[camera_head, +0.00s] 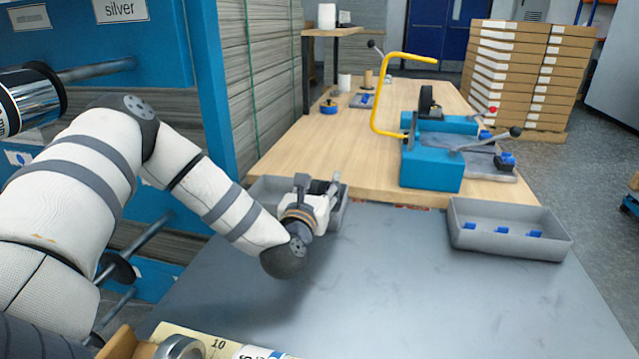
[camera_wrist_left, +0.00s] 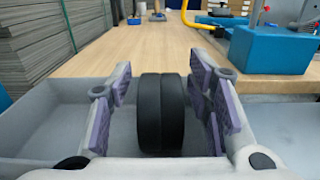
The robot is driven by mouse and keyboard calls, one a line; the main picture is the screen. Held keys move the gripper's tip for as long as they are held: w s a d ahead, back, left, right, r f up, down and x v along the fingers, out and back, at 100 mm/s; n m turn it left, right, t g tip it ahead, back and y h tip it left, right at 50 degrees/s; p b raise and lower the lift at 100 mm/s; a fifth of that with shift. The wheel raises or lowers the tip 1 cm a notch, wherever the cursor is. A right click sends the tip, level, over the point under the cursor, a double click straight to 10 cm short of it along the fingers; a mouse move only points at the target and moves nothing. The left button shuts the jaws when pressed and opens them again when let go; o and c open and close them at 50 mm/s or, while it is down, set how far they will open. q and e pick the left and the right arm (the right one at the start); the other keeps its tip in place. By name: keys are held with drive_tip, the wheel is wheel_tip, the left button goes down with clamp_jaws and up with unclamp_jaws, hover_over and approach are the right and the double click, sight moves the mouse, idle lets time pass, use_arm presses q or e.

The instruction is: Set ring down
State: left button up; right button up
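Two thick black rings, or one with a groove around it (camera_wrist_left: 160,112), stand on edge in a grey bin (camera_wrist_left: 45,125) in the left wrist view. My left gripper (camera_head: 319,186) reaches down over that bin (camera_head: 268,188) at the back edge of the grey table. In the wrist view its purple-padded fingers (camera_wrist_left: 162,85) are open on either side of the black ring, with a visible gap at both sides. The head view does not show the ring clearly, as the gripper hides it. My right gripper is not in view.
A second grey bin (camera_head: 510,247) with several blue pieces stands at the right. A blue machine (camera_head: 432,165) with levers and a yellow bent bar (camera_head: 376,105) stand on the wooden table (camera_head: 330,158). The middle of the grey table (camera_head: 400,290) is clear. A blue rack (camera_head: 165,50) stands at left.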

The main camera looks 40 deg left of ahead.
use_arm(q)
drive_tip(key=shift+r, duration=0.2)
drive_tip(key=shift+s+d+r, duration=0.1)
drive_tip(key=shift+s+d, duration=0.05)
drive_tip(key=shift+s, duration=0.15)
drive_tip(key=v, duration=0.6)
drive_tip(key=shift+s+d, duration=0.1)
drive_tip(key=shift+s, duration=0.1)
drive_tip(key=shift+s+d, duration=0.1)
drive_tip(key=shift+s, duration=0.1)
